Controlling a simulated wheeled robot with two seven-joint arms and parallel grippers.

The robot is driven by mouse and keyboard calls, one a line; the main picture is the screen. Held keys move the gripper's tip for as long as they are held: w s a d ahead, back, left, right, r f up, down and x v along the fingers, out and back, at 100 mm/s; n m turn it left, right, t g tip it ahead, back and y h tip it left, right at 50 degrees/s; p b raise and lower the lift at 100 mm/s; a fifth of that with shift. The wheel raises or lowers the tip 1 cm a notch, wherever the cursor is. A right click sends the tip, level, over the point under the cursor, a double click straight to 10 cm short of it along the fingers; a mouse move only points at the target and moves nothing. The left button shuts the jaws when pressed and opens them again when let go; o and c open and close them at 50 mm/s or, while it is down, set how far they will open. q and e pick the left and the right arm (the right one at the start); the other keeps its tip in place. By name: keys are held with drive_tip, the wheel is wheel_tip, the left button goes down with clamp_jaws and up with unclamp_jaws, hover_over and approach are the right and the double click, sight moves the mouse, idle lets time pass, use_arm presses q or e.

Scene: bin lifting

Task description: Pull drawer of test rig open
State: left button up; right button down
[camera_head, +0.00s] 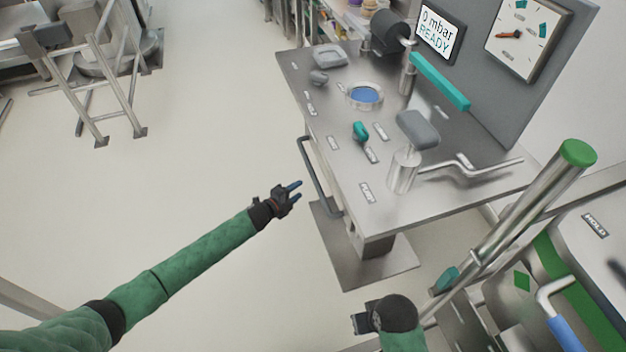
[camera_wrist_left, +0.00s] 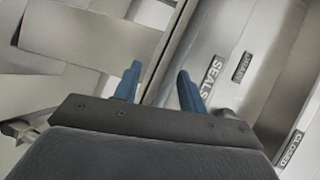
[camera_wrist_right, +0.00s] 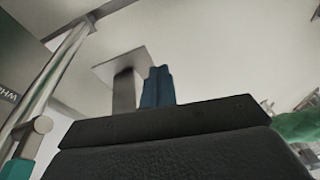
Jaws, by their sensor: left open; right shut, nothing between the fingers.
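The test rig (camera_head: 330,115) is a steel bench with dials and fittings on top. A grey bar handle (camera_head: 312,165) runs along its left side. My left gripper (camera_head: 298,191) is open, its blue fingers pointing at the handle from the left, with a small gap in the head view.
A steel cylinder with a green cap (camera_head: 577,153) and a panel with a blue-gripped handle (camera_head: 566,334) stand at the right, near my right arm. A metal frame (camera_head: 100,90) stands at the upper left. The floor left of the bench is clear.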

sight(313, 175)
use_arm(q)
drive_tip(key=shift+w+d+r+m+g+h, duration=0.25)
drive_tip(key=shift+w+d+m, duration=0.4)
drive_tip(key=shift+w+d, duration=0.4)
drive_tip(key=shift+w+d+r+m+g+h, duration=0.15)
drive_tip(key=shift+w+d+m+h, duration=0.35)
drive_tip(key=shift+w+d, duration=0.6)
drive_tip(key=shift+w+d+r+m+g+h, duration=0.2)
drive_tip(key=shift+w+d+m, duration=0.65)
drive_tip(key=shift+w, duration=0.35)
use_arm(e)
drive_tip(key=s+v, duration=0.1)
drive_tip(key=v, duration=0.5)
drive_tip(key=shift+d+r+g, duration=0.25)
drive_tip(key=shift+d+g, duration=0.05)
drive_tip(key=shift+d, duration=0.1)
drive_tip(key=shift+s, duration=0.1)
use_arm(q)
clamp_jaws()
